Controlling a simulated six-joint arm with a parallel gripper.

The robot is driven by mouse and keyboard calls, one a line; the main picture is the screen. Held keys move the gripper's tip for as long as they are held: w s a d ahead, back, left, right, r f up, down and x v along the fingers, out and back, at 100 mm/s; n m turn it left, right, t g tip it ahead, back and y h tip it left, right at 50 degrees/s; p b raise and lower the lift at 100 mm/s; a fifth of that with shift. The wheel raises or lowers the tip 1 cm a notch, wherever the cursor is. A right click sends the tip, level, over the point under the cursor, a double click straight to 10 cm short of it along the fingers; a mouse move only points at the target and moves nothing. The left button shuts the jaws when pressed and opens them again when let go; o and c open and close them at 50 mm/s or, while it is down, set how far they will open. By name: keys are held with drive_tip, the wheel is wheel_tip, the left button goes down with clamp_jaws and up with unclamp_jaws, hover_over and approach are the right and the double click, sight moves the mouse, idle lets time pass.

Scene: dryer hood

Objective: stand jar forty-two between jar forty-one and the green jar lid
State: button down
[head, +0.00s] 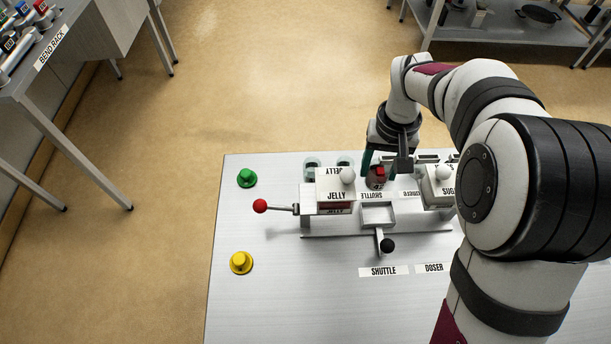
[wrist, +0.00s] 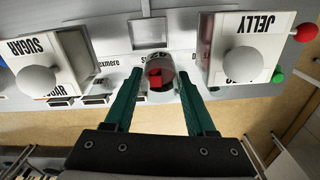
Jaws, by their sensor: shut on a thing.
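My gripper (head: 377,170) is behind the white machine, shut on a jar (head: 377,184) with red on top and a dark label that seems to read 42. In the wrist view, the green fingers of my gripper (wrist: 160,82) stand either side of the same jar (wrist: 160,70), which shows a red block shape at its mouth. I cannot tell whether its base touches the table. Two glassy jars (head: 312,164) (head: 344,161) stand behind the jelly hopper, partly hidden; their numbers are not readable. The green jar lid (head: 247,178) lies at the table's back left, its edge also in the wrist view (wrist: 278,76).
The jelly hopper (head: 335,188) and sugar hopper (head: 437,188) flank the shuttle (head: 378,214). A red-balled lever (head: 260,206) sticks out left. A yellow lid-like knob (head: 241,262) sits front left. The table's left strip is otherwise clear.

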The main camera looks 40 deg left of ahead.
drive_tip(key=s+a+f, duration=0.2)
drive_tip(key=a, duration=0.5)
drive_tip(key=s+a+f, duration=0.3)
drive_tip(key=a, duration=0.3)
drive_tip(key=s+a+f, duration=0.2)
drive_tip(key=a, duration=0.5)
drive_tip(key=shift+s+a+f, duration=0.3)
drive_tip(key=shift+s+a, duration=0.05)
drive_tip(key=shift+s, duration=0.05)
drive_tip(key=shift+s+a+f, duration=0.1)
drive_tip(key=shift+a+f, duration=0.05)
drive_tip(key=shift+f, duration=1.95)
drive_tip(key=shift+f, duration=0.1)
drive_tip(key=shift+c, duration=1.1)
unclamp_jaws()
